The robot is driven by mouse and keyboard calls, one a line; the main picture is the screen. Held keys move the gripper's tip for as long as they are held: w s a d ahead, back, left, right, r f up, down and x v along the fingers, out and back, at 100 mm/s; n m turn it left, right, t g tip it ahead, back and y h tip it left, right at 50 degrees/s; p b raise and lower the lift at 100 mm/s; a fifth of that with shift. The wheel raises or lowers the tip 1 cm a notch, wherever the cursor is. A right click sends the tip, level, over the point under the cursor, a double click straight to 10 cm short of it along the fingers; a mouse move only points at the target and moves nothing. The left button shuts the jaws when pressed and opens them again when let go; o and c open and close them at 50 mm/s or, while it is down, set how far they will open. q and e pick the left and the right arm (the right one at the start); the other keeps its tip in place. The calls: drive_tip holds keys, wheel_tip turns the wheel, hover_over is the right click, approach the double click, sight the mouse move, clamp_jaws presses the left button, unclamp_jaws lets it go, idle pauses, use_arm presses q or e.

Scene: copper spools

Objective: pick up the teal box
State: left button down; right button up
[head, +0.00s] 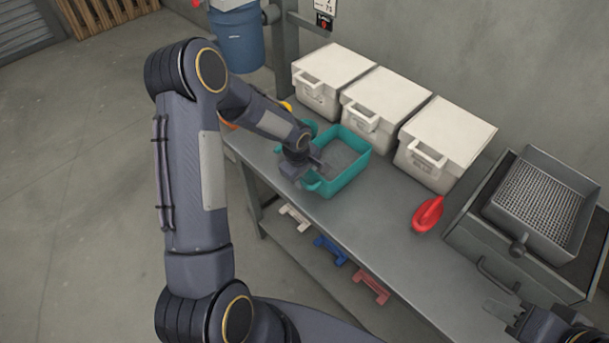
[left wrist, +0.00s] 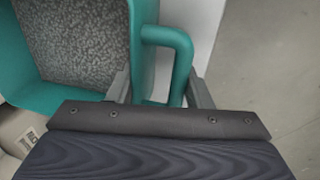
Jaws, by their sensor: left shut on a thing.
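The teal box (head: 350,176) stands on the grey workbench, open at the top, with a speckled grey fill inside. My left gripper (head: 313,174) is at the box's near left side. In the left wrist view, the teal box (left wrist: 143,62) has a looped handle (left wrist: 184,62) on its side. The fingers of my left gripper (left wrist: 162,92) lie on either side of this handle and the box wall, shut on the box. My right gripper (head: 503,312) is at the lower right, apart from the box; its opening is too small to tell.
Three white lidded bins (head: 375,103) line the wall behind the box. A red scoop-like object (head: 428,214) lies on the workbench (head: 365,228) to the right. A grey machine with a mesh tray (head: 540,200) stands further right. Coloured brackets (head: 331,251) are on the shelf below.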

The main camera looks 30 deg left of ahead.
use_arm(q)
drive_tip(key=c, duration=0.7)
unclamp_jaws()
